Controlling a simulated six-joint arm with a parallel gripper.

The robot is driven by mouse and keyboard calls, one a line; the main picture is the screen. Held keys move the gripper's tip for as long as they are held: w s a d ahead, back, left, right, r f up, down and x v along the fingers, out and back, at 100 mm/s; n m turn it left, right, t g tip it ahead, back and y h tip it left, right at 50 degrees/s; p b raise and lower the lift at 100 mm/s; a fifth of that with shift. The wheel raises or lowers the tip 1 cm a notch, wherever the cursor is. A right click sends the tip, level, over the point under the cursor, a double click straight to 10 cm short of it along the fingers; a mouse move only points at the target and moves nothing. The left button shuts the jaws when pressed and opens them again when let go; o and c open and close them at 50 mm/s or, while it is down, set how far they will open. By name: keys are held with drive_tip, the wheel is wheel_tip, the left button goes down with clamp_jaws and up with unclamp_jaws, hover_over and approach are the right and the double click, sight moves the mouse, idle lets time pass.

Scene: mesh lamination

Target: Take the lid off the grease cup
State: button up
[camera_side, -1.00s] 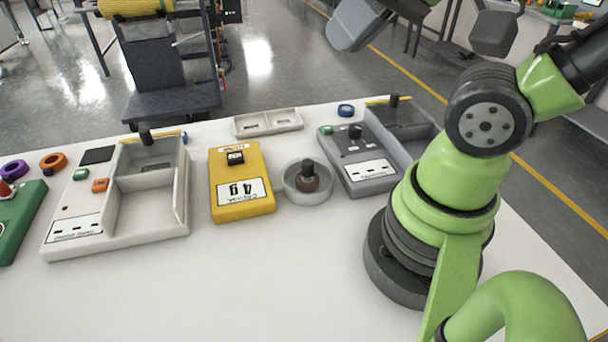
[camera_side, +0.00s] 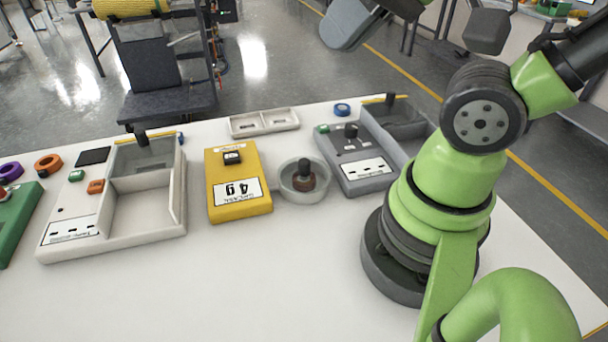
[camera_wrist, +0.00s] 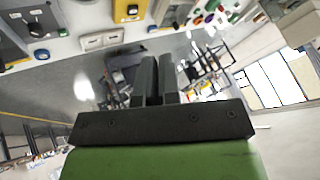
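The grease cup (camera_side: 319,191) is most likely the round grey dish between the yellow box and the grey box in the side view. A brown piece with a dark upright knob (camera_side: 304,170) sits in its middle; I cannot tell which part is the lid. The cup is not seen in the wrist view. My gripper (camera_wrist: 159,62) shows in the wrist view, its two dark fingers side by side with almost no gap and nothing between them. It is held away from the cup, and the fingers are not clearly seen in the side view.
The yellow box (camera_side: 238,203) stands left of the cup and the grey box (camera_side: 366,172) right of it. A white divided tray (camera_side: 264,123) and a blue ring (camera_side: 342,109) lie behind. A large white compartment box (camera_side: 110,222) is further left. The front table surface is bare.

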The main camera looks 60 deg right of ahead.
drive_tip(key=o, duration=0.9)
drive_tip(key=shift+w, duration=0.1)
drive_tip(key=n+g+h, duration=0.2)
drive_tip(key=n+g, duration=0.5)
drive_tip(key=n, duration=0.1)
hover_over(304, 161)
wheel_tip(304, 161, down, 17)
drive_tip(key=shift+n, duration=0.3)
wheel_tip(304, 161, down, 5)
drive_tip(key=shift+d+r, duration=0.1)
drive_tip(key=shift+d, duration=0.05)
drive_tip(key=shift+f, duration=2.85)
